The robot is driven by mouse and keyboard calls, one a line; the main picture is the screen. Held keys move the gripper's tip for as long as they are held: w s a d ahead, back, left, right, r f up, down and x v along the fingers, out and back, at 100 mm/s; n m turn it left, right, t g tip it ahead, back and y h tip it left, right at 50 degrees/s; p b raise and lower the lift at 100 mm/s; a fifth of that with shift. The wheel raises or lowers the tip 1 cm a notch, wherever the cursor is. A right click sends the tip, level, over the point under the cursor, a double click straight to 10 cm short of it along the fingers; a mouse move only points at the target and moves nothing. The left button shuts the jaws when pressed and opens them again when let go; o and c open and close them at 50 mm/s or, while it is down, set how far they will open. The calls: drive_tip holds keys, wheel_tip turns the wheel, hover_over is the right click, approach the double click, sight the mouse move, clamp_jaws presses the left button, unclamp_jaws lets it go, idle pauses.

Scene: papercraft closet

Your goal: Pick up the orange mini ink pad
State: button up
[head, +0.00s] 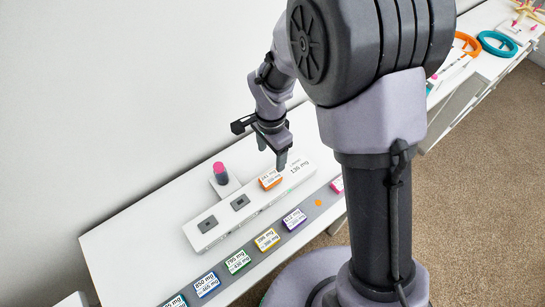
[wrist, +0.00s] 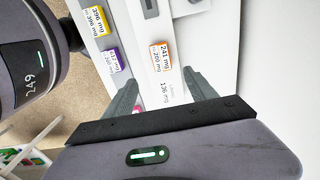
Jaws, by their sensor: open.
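The orange mini ink pad (head: 270,180) is a small block with an orange edge and a white label with print. It sits on a long white tray (head: 205,236) on the white table. In the wrist view the orange ink pad (wrist: 160,56) lies ahead of my fingers, roughly between their lines. My gripper (head: 272,158) is open and empty, above and close to the pad in the head view. Its two fingers also show in the wrist view (wrist: 162,90), apart, with nothing between them.
A grey strip in front holds several pads: purple (head: 293,219), yellow (head: 266,239), green (head: 237,262), blue (head: 207,284) and pink (head: 337,184). A pink-topped stamp (head: 220,170) stands behind the tray. Teal (head: 497,43) and orange rings lie far right. The back left table is clear.

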drive_tip(key=b, duration=0.2)
hover_over(270, 177)
drive_tip(key=f, duration=0.8)
drive_tip(key=shift+s+d+f, duration=0.15)
drive_tip(key=shift+s, duration=0.05)
drive_tip(key=f, duration=0.2)
drive_tip(key=f+b, duration=0.1)
drive_tip(key=f, duration=0.1)
drive_tip(key=shift+w+f, duration=0.2)
drive_tip(key=shift+f, duration=0.1)
drive_tip(key=shift+s+r, duration=0.1)
drive_tip(key=shift+c, duration=1)
clamp_jaws()
